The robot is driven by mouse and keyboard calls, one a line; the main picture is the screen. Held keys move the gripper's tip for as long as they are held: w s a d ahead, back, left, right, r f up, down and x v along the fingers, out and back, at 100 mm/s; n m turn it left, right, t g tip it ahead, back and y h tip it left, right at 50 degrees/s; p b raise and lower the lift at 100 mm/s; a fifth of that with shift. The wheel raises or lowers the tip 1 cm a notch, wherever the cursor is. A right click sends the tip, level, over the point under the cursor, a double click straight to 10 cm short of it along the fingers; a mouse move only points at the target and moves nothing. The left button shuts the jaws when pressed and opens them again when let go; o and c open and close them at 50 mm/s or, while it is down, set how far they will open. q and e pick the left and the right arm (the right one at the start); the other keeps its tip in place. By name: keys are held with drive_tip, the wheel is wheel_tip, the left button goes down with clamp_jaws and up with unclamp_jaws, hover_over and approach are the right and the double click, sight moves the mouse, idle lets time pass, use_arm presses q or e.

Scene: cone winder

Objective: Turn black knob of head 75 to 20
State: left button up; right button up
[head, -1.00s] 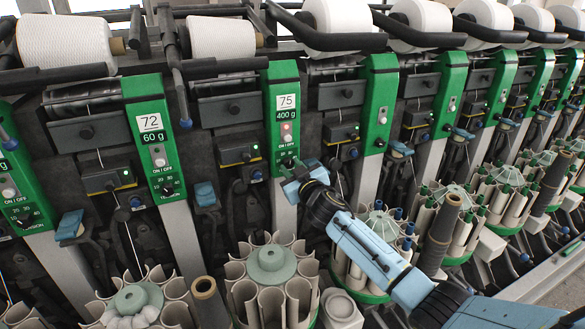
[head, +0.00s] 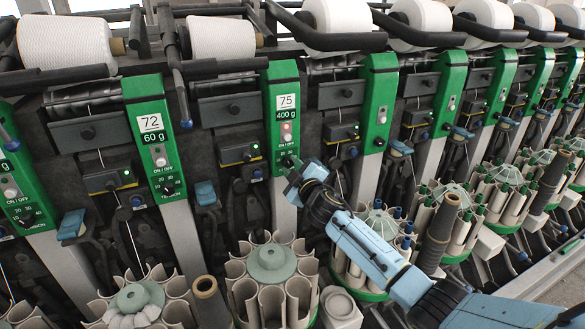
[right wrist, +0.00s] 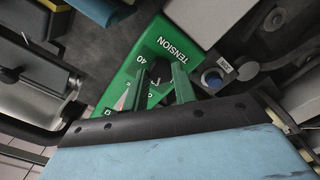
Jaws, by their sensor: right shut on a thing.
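Head 75's green panel (head: 284,95) stands in the middle of the head view, with a "75" and "400 g" label and an ON/OFF switch. Its black knob is at the panel's lower end, mostly hidden by my right gripper (head: 290,170). In the right wrist view the panel (right wrist: 168,38) shows "TENSION" and "40" upside down. There my right gripper (right wrist: 161,76) has its two green fingers on either side of the knob, shut on it. The knob's pointer direction cannot be made out. My left gripper is not in view.
Head 72's panel (head: 150,135), labelled 60 g, stands to the left. Further green heads run away to the right. Bobbin magazines (head: 270,285) stand below, close under my right arm. A blue button (right wrist: 212,80) sits beside the knob in the right wrist view.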

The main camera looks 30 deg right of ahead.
idle(0.3)
drive_tip(key=o, duration=1)
drive_tip(key=s+p, duration=0.1)
drive_tip(key=s, duration=1.2)
drive_tip(key=shift+s+a, duration=0.2)
drive_tip(key=shift+a, duration=0.15)
